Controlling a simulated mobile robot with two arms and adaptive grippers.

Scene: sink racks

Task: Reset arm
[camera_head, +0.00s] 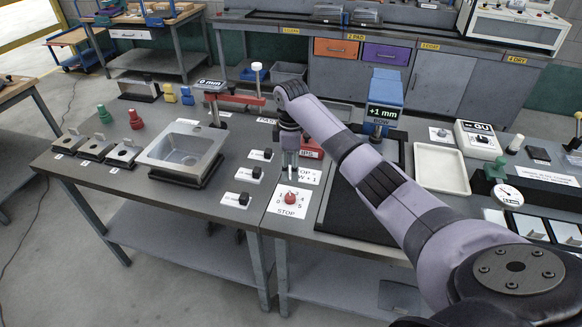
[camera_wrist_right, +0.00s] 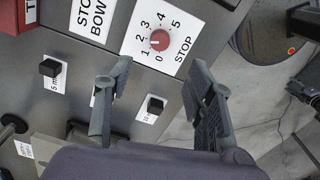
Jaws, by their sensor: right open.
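My right arm (camera_head: 375,175), lilac with dark bands, reaches in from the lower right over the grey workbench (camera_head: 230,212). My right gripper (camera_head: 289,172) points down near the stop card with a red knob (camera_head: 291,196). In the right wrist view the gripper's two grey fingers (camera_wrist_right: 158,75) are apart with nothing between them. The red knob (camera_wrist_right: 159,40) and its numbered dial lie beyond the fingertips there, apart from them. My left gripper is in neither view.
A metal sink (camera_head: 182,148) stands left of the arm, with black blocks on white cards (camera_head: 242,173) between. A blue device (camera_head: 384,100) and white tray (camera_head: 440,168) stand right. A red-armed stand (camera_head: 235,98) is behind.

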